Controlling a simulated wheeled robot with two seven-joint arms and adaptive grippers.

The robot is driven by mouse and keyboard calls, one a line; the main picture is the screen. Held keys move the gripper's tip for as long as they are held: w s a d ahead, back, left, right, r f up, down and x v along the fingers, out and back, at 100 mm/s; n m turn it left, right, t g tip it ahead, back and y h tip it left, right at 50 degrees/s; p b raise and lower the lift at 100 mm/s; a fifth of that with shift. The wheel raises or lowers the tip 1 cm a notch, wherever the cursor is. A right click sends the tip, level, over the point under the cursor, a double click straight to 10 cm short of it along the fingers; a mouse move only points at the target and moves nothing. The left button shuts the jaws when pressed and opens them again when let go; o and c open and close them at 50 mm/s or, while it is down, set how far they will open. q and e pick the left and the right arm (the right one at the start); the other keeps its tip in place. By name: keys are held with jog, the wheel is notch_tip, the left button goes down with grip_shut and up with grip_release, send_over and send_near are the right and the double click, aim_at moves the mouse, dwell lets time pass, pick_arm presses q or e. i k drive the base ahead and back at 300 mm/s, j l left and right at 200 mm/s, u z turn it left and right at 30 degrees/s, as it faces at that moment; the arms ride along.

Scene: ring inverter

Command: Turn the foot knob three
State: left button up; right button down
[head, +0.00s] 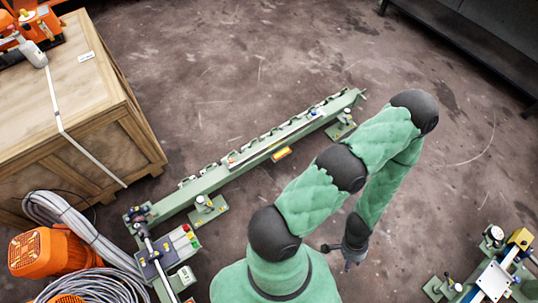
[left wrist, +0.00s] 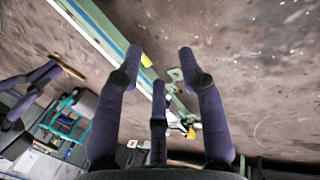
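A long green machine rail (head: 265,145) lies diagonally across the floor, with green feet under it. One foot knob (head: 200,200) is on the near-left foot, and another knob (head: 343,117) is at the far-right foot. I cannot tell which is number three. My left gripper (head: 350,258) hangs right of and below the rail, apart from both feet. In the left wrist view my left gripper (left wrist: 158,65) has its fingers spread and nothing between them; the rail (left wrist: 185,110) passes behind. Dark purple fingers (left wrist: 32,76), apparently my right gripper, show at the left edge there.
A wooden crate (head: 80,110) stands at the upper left. An orange motor (head: 42,252) and coiled grey hoses (head: 80,235) lie at the lower left. Another green-footed assembly (head: 497,280) is at the lower right. The floor beyond the rail is clear.

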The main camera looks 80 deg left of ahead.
aim_at(200, 200)
jog(key=u, duration=1.85)
jog(key=l, duration=0.25)
jog(key=l+u, duration=0.15)
jog(key=u, duration=1.35)
jog(key=i+j+u, duration=0.1)
jog(key=u, duration=1.7)
jog(key=i, duration=0.2)
jog(key=k+l, duration=0.1)
jog(key=l, duration=0.15)
jog(key=l+z, duration=0.15)
jog(key=l, duration=0.15)
jog(key=i+l+z, duration=0.2)
jog(key=i+l, duration=0.2)
jog(key=l, duration=0.15)
